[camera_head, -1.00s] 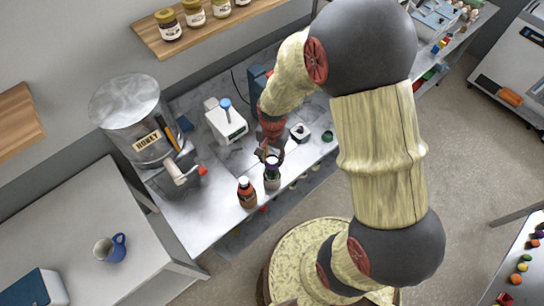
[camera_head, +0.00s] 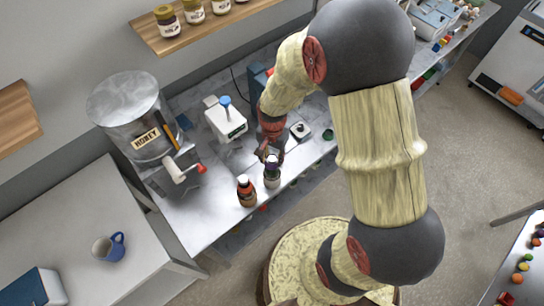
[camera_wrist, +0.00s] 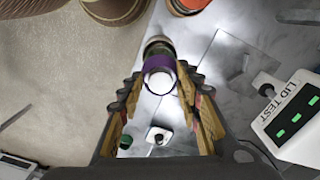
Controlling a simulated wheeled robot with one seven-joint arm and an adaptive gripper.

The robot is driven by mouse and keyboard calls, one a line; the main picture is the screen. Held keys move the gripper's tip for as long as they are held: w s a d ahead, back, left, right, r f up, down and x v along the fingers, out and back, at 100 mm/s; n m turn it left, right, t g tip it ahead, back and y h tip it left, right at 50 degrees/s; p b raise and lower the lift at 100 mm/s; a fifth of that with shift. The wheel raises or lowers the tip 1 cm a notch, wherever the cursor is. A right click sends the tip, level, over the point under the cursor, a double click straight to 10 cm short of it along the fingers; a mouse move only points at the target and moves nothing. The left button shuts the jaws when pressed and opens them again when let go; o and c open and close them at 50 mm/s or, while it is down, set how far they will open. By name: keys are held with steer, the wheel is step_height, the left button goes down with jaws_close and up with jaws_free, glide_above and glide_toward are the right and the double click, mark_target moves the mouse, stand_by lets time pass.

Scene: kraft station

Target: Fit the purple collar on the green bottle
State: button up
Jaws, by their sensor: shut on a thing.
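The bottle (camera_head: 272,180) stands upright near the front edge of the metal bench, dark with a white top. The purple collar (camera_wrist: 158,65) is a ring at the bottle's upper end. My gripper (camera_wrist: 161,78) is shut on the collar, with one finger at each side. In the head view my gripper (camera_head: 270,157) is at the bottle's top and partly covers the collar. How far down the collar sits cannot be told.
The white lid tester (camera_head: 226,120) is behind. A small white device (camera_head: 300,131) and a green lid (camera_head: 327,135) lie to the right. The honey tank (camera_head: 130,110) is far left.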

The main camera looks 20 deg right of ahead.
stand_by(0.3)
steer(key=o, duration=0.8)
steer(key=shift+o, duration=1.3)
steer(key=o, duration=0.3)
steer(key=shift+r+p, duration=1.05)
steer(key=shift+r, duration=0.5)
steer(key=shift+r+p, duration=1.95)
steer(key=shift+r, duration=1)
